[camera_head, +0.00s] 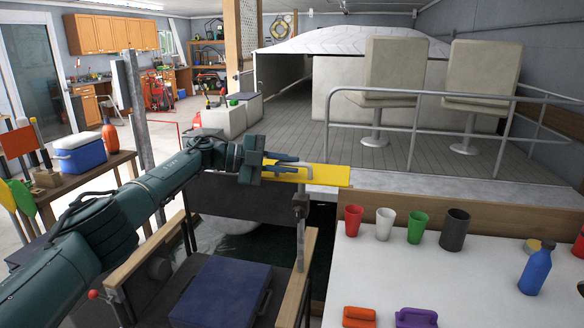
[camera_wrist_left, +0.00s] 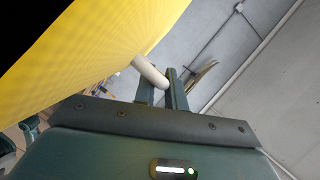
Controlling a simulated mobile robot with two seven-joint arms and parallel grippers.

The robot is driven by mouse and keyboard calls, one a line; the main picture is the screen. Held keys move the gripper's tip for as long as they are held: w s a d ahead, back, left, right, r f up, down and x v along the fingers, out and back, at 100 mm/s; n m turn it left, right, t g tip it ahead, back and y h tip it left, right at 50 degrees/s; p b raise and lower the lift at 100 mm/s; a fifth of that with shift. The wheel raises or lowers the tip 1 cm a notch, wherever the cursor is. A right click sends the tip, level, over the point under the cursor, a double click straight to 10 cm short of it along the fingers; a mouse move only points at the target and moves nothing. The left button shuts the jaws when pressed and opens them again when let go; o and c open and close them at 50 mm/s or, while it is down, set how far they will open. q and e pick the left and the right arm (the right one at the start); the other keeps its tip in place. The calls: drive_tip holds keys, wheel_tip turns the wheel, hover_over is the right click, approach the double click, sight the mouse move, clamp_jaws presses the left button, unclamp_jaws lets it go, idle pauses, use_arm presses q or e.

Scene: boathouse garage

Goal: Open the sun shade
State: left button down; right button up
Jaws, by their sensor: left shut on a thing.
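The sun shade (camera_head: 330,175) is a yellow sheet that shows as a narrow, nearly level strip in the middle of the head view. In the left wrist view its yellow fabric (camera_wrist_left: 95,50) fills the upper left. My left gripper (camera_head: 296,168) reaches in from the left and is shut at the shade's near side. In the left wrist view a pale round bar (camera_wrist_left: 150,72) lies at the fingertips, against the edge of the fabric. Part of the shade is hidden behind the gripper. My right gripper is not in view.
A white table (camera_head: 400,265) with several cups and a blue bottle (camera_head: 535,270) stands at the front right. A boat deck with two seats and a metal railing (camera_head: 415,97) lies behind. A blue case (camera_head: 220,292) sits below the arm. A wooden bench is at left.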

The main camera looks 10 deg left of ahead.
use_arm(q)
drive_tip(key=shift+w+r+n, duration=0.2)
drive_tip(key=shift+r+n, duration=0.2)
drive_tip(key=c, duration=1.8)
unclamp_jaws()
drive_tip(key=shift+f, duration=0.2)
drive_tip(key=shift+o, duration=0.2)
drive_tip(key=shift+a, duration=0.3)
drive_tip(key=b+v, duration=0.2)
drive_tip(key=v, duration=1)
drive_tip(key=shift+a+r, duration=0.3)
drive_tip(key=shift+r, duration=0.05)
drive_tip(key=shift+s, duration=0.1)
